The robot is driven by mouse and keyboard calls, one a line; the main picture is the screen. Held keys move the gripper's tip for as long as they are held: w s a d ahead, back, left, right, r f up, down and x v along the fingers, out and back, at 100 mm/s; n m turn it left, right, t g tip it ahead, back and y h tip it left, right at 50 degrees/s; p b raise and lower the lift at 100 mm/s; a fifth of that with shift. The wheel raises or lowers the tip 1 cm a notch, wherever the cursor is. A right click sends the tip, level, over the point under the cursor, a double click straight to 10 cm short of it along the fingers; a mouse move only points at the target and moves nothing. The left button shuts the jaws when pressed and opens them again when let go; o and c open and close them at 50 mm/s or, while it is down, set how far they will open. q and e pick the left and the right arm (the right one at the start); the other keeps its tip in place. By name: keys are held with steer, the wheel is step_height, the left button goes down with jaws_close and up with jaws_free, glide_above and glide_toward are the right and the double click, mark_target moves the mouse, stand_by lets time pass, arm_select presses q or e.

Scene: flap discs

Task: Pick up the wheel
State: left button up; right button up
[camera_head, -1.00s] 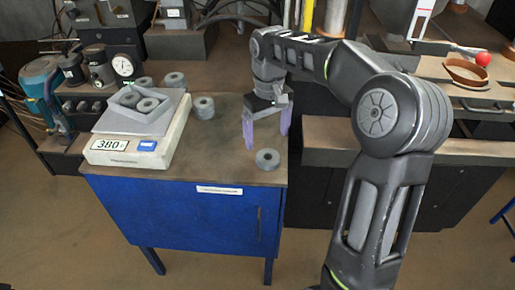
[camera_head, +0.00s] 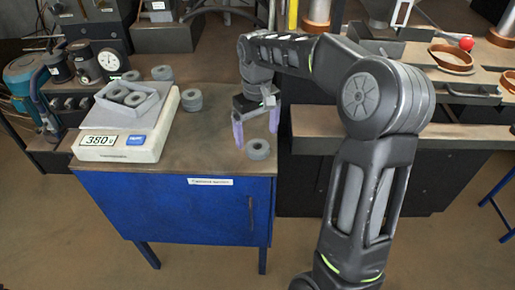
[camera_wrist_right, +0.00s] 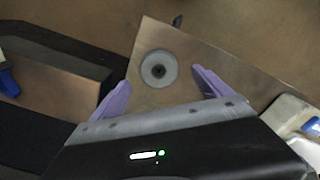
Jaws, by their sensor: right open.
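A grey, ring-shaped wheel (camera_head: 259,149) lies flat on the brown top of the blue cabinet, near its front right edge. It also shows in the right wrist view (camera_wrist_right: 158,58), with a dark hole in its middle. My right gripper (camera_head: 256,138) points down with its two purple fingers spread. Its fingertips (camera_wrist_right: 161,78) appear on either side of the wheel, and nothing is held between them. I cannot tell the exact height of the fingertips above the cabinet top. My left gripper is not in view.
A white scale (camera_head: 120,148) on the cabinet (camera_head: 190,215) carries a grey tray (camera_head: 122,107) of similar wheels. A dial gauge (camera_head: 109,61) is at the back left. The cabinet top between scale and gripper is clear.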

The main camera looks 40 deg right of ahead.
mark_target(258, 146)
step_height(258, 146, down, 5)
steer(key=shift+d+r+p, duration=0.1)
steer(key=shift+r+p, duration=0.05)
steer(key=shift+p, duration=0.15)
steer(key=shift+c, duration=0.3)
steer(key=c, duration=1.6)
steer(key=shift+r, duration=0.1)
step_height(258, 146, up, 10)
steer(key=shift+f+b, duration=0.1)
steer(key=shift+b, duration=0.2)
